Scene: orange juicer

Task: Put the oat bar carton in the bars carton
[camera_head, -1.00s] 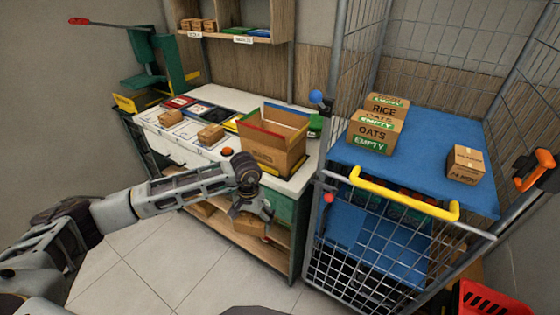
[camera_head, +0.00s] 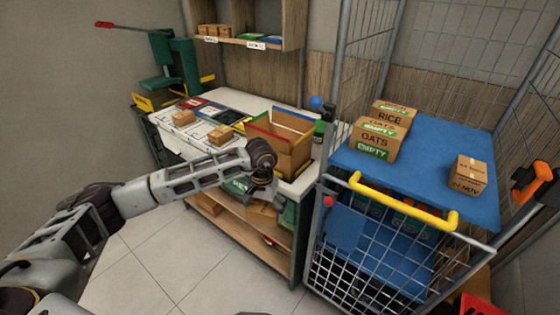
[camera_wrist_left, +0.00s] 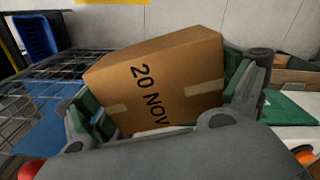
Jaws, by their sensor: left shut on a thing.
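My left gripper (camera_head: 263,178) is at the front edge of the counter, just in front of the open carton there. In the left wrist view the gripper (camera_wrist_left: 165,95) is shut on a brown carton (camera_wrist_left: 160,80) marked "20 NOV", tilted between the green pads. No product name on it is readable, and in the head view I cannot make it out at the gripper. The open carton (camera_head: 294,157), probably the bars carton, stands on the counter with flaps up; its label and inside are hidden. My right gripper is not in view.
A mesh cart with a blue shelf (camera_head: 430,150) stands on the right, holding oats cartons (camera_head: 376,139) and a small carton (camera_head: 467,174). Small cartons (camera_head: 221,134) sit on the white counter (camera_head: 240,101). A wooden lower shelf (camera_head: 230,222) is underneath.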

